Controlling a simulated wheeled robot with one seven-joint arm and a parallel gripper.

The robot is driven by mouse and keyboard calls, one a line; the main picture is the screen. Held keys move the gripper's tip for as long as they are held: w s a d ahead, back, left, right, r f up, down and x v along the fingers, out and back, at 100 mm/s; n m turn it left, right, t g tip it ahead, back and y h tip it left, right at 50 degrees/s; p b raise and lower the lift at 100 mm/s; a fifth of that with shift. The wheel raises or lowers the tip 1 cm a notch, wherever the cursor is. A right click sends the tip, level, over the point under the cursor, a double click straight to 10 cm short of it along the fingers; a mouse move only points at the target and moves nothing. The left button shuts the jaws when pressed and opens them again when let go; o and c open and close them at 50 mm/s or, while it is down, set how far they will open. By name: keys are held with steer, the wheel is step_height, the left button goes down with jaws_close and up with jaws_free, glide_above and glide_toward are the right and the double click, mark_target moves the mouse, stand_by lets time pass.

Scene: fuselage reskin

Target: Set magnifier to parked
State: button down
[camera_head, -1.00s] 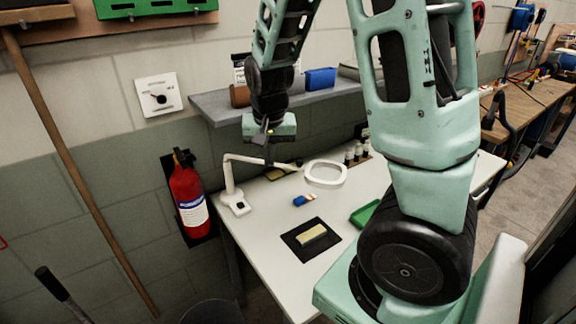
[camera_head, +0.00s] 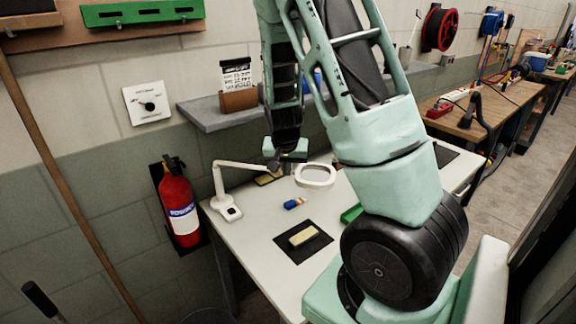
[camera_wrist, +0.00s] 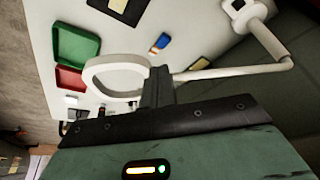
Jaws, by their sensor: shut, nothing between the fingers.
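The magnifier is a white jointed arm on a small base (camera_head: 229,211), with a round white ring head (camera_head: 315,175) over the table. In the wrist view its ring (camera_wrist: 113,77) is left of the fingers and its arm (camera_wrist: 235,73) runs off to the right. My gripper (camera_head: 273,164) is by the magnifier's arm, just left of the ring in the head view. Its fingers (camera_wrist: 160,75) are shut and empty, and overlap the place where arm and ring meet. I cannot tell whether they touch it.
The white table (camera_head: 262,255) holds a dark mat (camera_head: 318,249) with a yellowish block (camera_head: 302,236), and a blue item (camera_head: 291,203). In the wrist view a green tray (camera_wrist: 77,45) and a red tray (camera_wrist: 70,79) lie left. A grey shelf (camera_head: 215,115) overhangs the table's back.

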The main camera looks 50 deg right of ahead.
steer(key=w+d, duration=0.1)
steer(key=d, duration=0.1)
steer(key=w+d+f+p, duration=0.1)
steer(key=shift+w+d+f+p, duration=0.15)
steer(key=shift+w+d+p, duration=0.05)
steer(key=shift+d+p, duration=0.15)
steer(key=shift+d, duration=0.1)
steer(key=w+d+n+t+y+b, duration=0.1)
steer(key=w+d+n+b, duration=0.3)
steer(key=d, duration=0.5)
steer(key=shift+w+d+n+b, duration=0.3)
steer(key=shift+w+n+b, duration=0.1)
steer(key=shift+w, duration=0.3)
steer(key=shift+a, duration=0.1)
